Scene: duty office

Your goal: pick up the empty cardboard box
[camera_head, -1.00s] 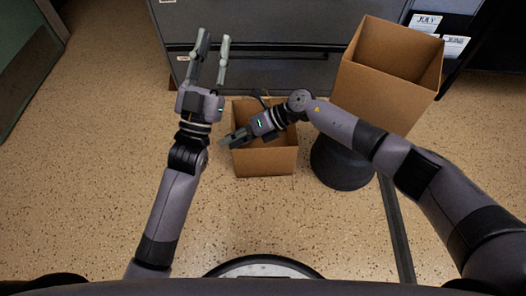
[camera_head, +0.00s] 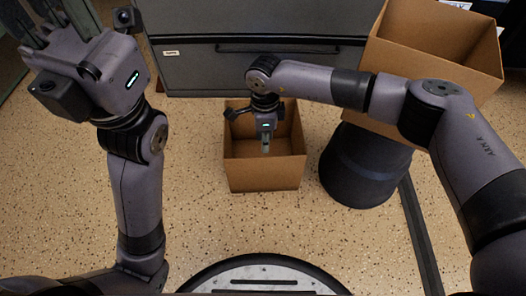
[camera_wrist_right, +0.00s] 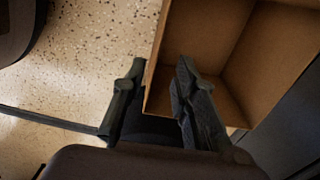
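An open brown cardboard box (camera_head: 265,172) stands on the floor in front of the grey cabinet; its visible inside looks empty. My right gripper (camera_head: 265,146) points down at this box in the head view and covers part of its inside. In the right wrist view the box (camera_wrist_right: 215,45) fills the upper right. The right gripper's fingers (camera_wrist_right: 158,95) are apart, with a box wall edge showing between them; contact cannot be told. My left gripper (camera_head: 32,28) is raised at the upper left, empty, fingers apart and partly cut off by the frame.
A larger open cardboard box (camera_head: 430,45) sits on a dark round bin (camera_head: 362,170) at the right, close to my right arm. The grey cabinet (camera_head: 270,60) stands behind the floor box. Speckled floor (camera_head: 205,215) is clear left and in front.

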